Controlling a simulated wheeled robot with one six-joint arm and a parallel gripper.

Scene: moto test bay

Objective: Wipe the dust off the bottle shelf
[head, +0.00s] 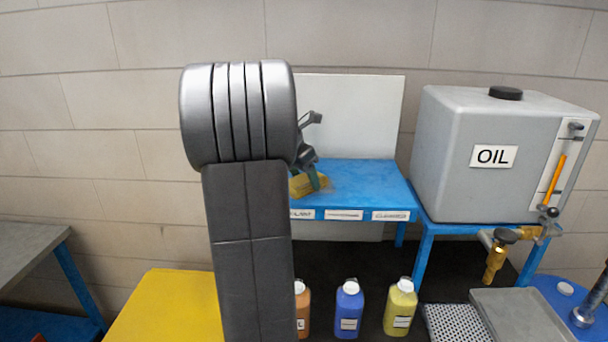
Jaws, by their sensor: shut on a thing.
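The bottle shelf (375,183) is a blue board with white labels along its front edge, and no bottles stand on it. My gripper (312,178) is over the left part of the shelf, partly hidden behind my arm. It is shut on a yellow sponge-like wiper (299,187), which is low at the shelf top; I cannot tell whether it touches. A faint brownish patch of dust (332,190) shows just right of the wiper. The right part of the shelf looks clean. My arm hides the shelf's left end.
An orange bottle (303,312), a blue bottle (348,312) and a yellow bottle (400,310) stand below and in front of the shelf. A grey oil tank (455,185) with a brass tap (495,262) is close on the right. A pale panel (360,115) stands behind the shelf.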

